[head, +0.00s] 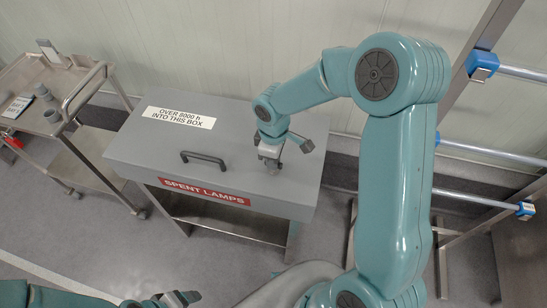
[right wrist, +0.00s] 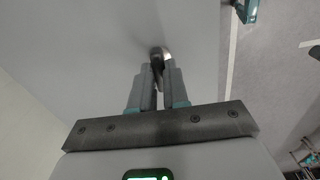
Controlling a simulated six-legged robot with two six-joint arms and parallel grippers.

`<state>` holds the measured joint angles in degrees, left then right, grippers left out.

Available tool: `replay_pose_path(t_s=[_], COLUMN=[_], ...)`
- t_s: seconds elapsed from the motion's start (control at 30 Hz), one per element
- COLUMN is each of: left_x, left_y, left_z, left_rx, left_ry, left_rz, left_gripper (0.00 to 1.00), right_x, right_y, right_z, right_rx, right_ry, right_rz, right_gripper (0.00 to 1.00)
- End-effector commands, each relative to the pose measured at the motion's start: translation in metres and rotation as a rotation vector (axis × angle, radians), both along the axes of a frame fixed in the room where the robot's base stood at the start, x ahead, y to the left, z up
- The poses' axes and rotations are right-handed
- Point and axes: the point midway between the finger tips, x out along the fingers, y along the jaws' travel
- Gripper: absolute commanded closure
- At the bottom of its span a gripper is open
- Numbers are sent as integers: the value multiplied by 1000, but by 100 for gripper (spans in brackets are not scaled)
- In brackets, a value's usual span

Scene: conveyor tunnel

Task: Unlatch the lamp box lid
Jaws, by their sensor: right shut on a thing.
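The lamp box (head: 240,120) is a grey cabinet with a flat closed lid, a dark bar handle (head: 203,158) and a red "SPENT LAMPS" label (head: 205,191) on its front. My right gripper (head: 271,164) points down at the lid's right front part. In the right wrist view its fingers (right wrist: 157,82) are shut on a small metallic latch (right wrist: 160,53) that stands up from the grey surface. The fingers hide much of the latch, and its turn cannot be told. My left gripper (head: 180,299) is at the bottom edge, away from the box; its jaw gap is unclear.
A white sign (head: 180,117) reading "OVER 8000 h INTO THIS BOX" lies on the lid. A metal trolley (head: 85,150) with small grey items stands at the left. A metal frame with blue brackets (head: 482,65) and rails is at the right. Open floor lies in front left.

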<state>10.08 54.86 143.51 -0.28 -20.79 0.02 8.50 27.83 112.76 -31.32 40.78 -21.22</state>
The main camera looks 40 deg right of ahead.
Motion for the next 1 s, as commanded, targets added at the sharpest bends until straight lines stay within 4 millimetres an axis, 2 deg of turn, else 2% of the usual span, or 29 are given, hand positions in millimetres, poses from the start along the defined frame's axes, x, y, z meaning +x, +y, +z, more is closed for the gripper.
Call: replay_pose_path(t_s=[0.3, 0.73, 0.77, 0.8, 0.83, 1.0], left_x=[0, 0, 0, 0, 0, 0], left_y=[0, 0, 0, 0, 0, 0], left_z=[1, 1, 1, 1, 1, 1], left_rx=[0, 0, 0, 0, 0, 0], left_ry=[0, 0, 0, 0, 0, 0], left_rz=[0, 0, 0, 0, 0, 0], left_gripper=[28, 28, 28, 28, 28, 28], right_x=[2, 2, 2, 2, 1, 1], right_y=[0, -1, -1, 0, 0, 0], right_z=[1, 1, 1, 1, 1, 1], right_rx=[-1, -1, -1, -1, -1, 0], right_ry=[-6, -6, -6, -6, -6, -3], right_rz=[71, 78, 78, 78, 78, 78], right_gripper=[100, 100, 76, 62, 60, 60])
